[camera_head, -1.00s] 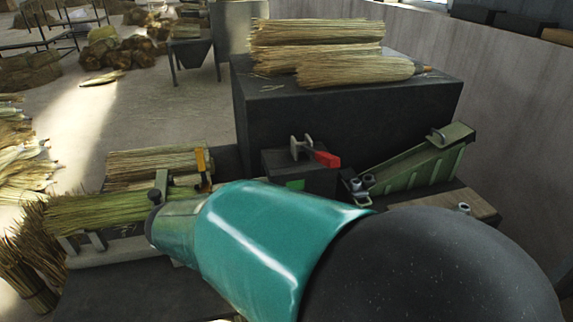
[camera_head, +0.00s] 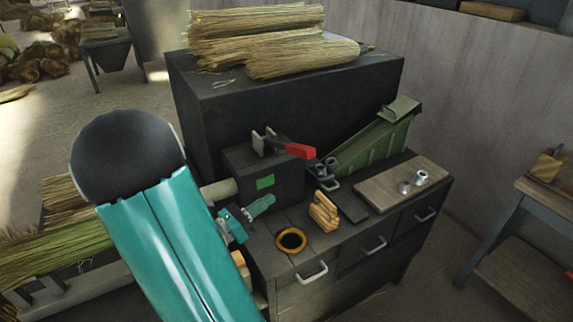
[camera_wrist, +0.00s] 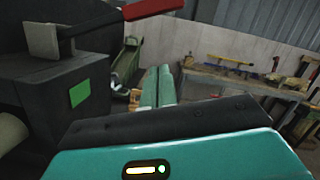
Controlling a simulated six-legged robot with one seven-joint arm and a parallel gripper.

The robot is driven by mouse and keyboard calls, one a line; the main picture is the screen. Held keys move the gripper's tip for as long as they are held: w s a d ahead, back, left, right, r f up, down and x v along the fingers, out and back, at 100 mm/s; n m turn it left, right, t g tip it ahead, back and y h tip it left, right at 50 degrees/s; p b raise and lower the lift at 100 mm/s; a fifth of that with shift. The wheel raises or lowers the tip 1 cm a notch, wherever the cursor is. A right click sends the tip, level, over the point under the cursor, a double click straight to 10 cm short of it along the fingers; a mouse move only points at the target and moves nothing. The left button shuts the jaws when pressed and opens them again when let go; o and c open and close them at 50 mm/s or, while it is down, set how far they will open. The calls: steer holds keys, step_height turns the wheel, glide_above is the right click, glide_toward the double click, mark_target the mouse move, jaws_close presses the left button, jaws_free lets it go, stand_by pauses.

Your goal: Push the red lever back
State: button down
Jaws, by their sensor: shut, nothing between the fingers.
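The red lever (camera_head: 300,151) sticks out to the right from a metal bracket on top of a black box (camera_head: 270,182) with a green square. In the wrist view the red lever (camera_wrist: 150,9) crosses the top edge, and the box (camera_wrist: 45,100) fills the left side. My gripper (camera_head: 264,203) is in front of the box, lower than the lever and apart from it. In the wrist view the pale green fingers of my gripper (camera_wrist: 159,80) lie together, empty, pointing past the right side of the box.
A green chute (camera_head: 375,143) stands right of the box. A wooden block (camera_head: 324,211), a tape ring (camera_head: 291,240) and a board (camera_head: 402,183) lie on the bench top. Broom bundles (camera_head: 275,38) lie on the tall dark cabinet behind. A side table (camera_head: 545,195) stands at right.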

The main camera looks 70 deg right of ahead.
mark_target(284, 146)
steer(key=s+d+r, duration=0.5)
steer(key=d+r, duration=0.1)
steer(key=d, duration=0.2)
steer(key=shift+d, duration=0.4)
steer(key=shift+w, duration=0.1)
stand_by(0.4)
